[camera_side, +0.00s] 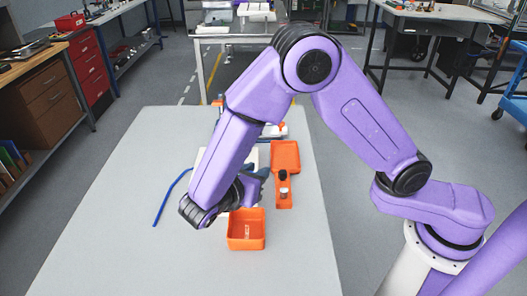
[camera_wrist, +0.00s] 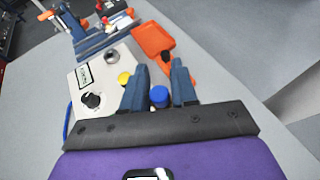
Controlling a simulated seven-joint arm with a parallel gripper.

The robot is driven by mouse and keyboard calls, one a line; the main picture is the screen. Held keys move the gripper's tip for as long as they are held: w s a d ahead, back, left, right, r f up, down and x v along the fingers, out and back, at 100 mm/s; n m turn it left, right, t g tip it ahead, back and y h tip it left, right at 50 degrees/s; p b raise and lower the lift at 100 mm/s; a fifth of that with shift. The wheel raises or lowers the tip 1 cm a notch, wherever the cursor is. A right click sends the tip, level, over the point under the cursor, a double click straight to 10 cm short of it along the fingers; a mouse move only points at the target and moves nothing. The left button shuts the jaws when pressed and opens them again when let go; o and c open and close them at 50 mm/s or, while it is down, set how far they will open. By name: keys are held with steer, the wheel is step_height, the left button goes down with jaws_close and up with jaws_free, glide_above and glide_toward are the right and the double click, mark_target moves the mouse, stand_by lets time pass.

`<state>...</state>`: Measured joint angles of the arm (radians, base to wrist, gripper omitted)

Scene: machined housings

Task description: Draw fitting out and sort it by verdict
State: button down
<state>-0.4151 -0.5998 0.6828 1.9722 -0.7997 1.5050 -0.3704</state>
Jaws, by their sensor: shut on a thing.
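My gripper (camera_wrist: 160,92) is shut on a fitting with a blue cap (camera_wrist: 159,96), which sits between the two dark blue fingers. Its lower end is hidden, so I cannot tell whether it is clear of what lies below. A pale housing plate (camera_wrist: 104,76) is to the left of the fingers in the wrist view. It carries a yellow cap (camera_wrist: 123,78), a black knob (camera_wrist: 92,101), a round port (camera_wrist: 111,57) and a small label. In the side view my gripper (camera_side: 254,186) is beside the housing, behind an open orange bin (camera_side: 247,240) with light lettering.
A flat orange tray (camera_side: 285,155) lies at the right, also visible in the wrist view (camera_wrist: 152,38). In front of it is an orange strip with a black part (camera_side: 283,175) and a pale part. A blue cable (camera_side: 167,198) lies left. The table's left front is clear.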

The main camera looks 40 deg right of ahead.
step_height(320, 180, down, 6)
steer(key=shift+a, duration=0.2)
stand_by(0.4)
steer(key=shift+s, duration=0.1)
steer(key=c, duration=0.8)
jaws_free()
steer(key=v, duration=1.7)
steer(key=shift+a, duration=0.25)
